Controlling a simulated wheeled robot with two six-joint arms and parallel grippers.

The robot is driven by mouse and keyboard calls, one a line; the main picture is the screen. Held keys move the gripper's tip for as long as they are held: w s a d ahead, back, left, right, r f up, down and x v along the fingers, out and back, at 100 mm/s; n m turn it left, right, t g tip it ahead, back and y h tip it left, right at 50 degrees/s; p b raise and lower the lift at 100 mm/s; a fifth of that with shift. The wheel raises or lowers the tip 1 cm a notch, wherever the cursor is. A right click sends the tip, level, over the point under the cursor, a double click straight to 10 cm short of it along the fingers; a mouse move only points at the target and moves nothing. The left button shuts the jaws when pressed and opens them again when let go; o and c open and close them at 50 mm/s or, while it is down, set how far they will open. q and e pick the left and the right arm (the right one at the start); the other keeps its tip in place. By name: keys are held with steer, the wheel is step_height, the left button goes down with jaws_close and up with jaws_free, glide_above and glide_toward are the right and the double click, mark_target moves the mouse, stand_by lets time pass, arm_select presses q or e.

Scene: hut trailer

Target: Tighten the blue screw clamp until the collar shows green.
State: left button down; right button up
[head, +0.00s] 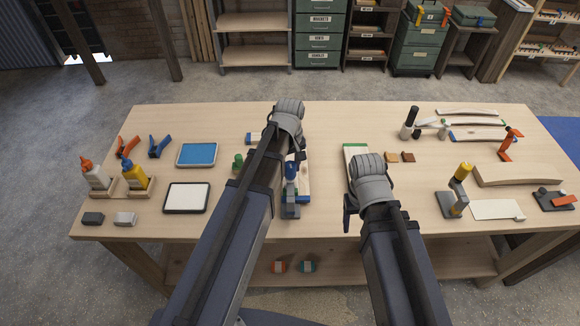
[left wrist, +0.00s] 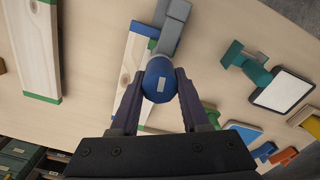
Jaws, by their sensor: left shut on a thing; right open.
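The blue screw clamp (head: 291,172) stands near the middle of the bench, its grey foot (head: 290,211) towards me. In the left wrist view its round blue knob (left wrist: 158,88) sits between my fingers, with the grey clamp body (left wrist: 174,24) beyond it. My left gripper (left wrist: 160,78) is shut on this knob; it also shows in the head view (head: 295,160). A blue-ended wooden board (left wrist: 132,62) lies beside the clamp.
A green clamp (head: 238,161) stands just left of my left gripper. A green-ended board (head: 355,151) lies by my right wrist. An orange clamp (head: 508,145) stands right. The bench's back middle is clear.

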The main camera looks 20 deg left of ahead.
mark_target(291, 164)
arm_select(q)
steer(key=m, duration=0.6)
steer(key=shift+m, duration=0.4)
steer(key=m, duration=0.5)
steer(key=shift+d+m, duration=0.1)
steer(key=shift+m, duration=0.3)
steer(key=shift+c, duration=1.9)
jaws_free()
steer(key=shift+r, duration=0.1)
step_height(291, 164, up, 8)
steer(key=p, duration=0.8)
